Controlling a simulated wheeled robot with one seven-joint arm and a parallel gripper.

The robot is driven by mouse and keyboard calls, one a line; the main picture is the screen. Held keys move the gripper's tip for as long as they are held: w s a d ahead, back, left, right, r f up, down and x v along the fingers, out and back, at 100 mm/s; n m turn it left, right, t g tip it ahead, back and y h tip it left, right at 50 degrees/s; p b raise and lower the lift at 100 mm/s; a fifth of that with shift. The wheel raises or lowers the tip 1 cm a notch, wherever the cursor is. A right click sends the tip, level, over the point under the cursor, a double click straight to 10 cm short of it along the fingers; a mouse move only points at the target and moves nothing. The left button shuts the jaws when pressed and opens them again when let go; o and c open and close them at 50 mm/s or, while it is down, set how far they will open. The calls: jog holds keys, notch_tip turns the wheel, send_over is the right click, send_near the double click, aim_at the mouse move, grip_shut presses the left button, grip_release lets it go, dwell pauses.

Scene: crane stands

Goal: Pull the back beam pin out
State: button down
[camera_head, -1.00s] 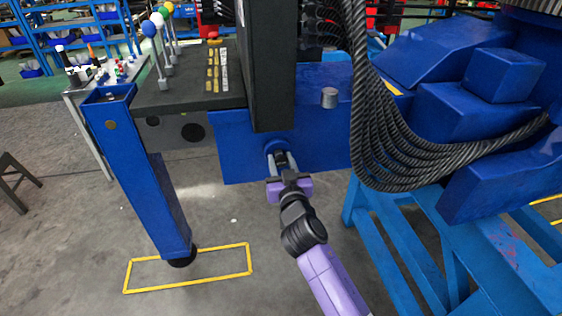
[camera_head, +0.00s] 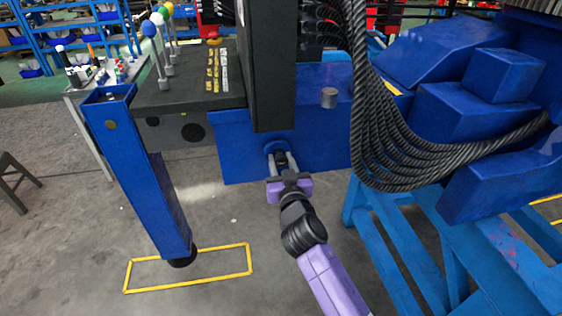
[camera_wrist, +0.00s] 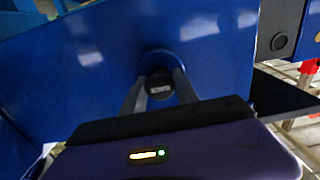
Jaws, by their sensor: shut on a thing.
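The dark end of the back beam pin (camera_wrist: 160,86) shows in the wrist view, in a round blue collar on the face of the blue beam (camera_wrist: 105,60). My gripper (camera_wrist: 160,92) has one grey finger on each side of it and is shut on it. In the head view my gripper (camera_head: 279,159) reaches up to the lower face of the blue beam (camera_head: 237,140), at the collar (camera_head: 275,146). The pin's inner length is hidden in the beam. I cannot tell how far the pin stands out.
A blue outrigger leg (camera_head: 145,180) stands at left above a yellow floor outline (camera_head: 190,284). A thick bundle of black hoses (camera_head: 400,165) hangs close on the right, above a blue frame stand (camera_head: 425,250). The floor below my gripper is clear.

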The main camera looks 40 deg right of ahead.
jog(key=shift+b+v, duration=0.65)
jog(key=shift+v, duration=1.75)
jog(key=shift+f, duration=0.15)
jog(key=c, duration=0.9)
grip_release()
jog(key=shift+s, duration=0.1)
jog(key=shift+c, duration=0.2)
jog(key=b, duration=0.2)
send_near(281, 163)
jog(key=shift+v, duration=1.1)
jog(key=shift+f, duration=0.1)
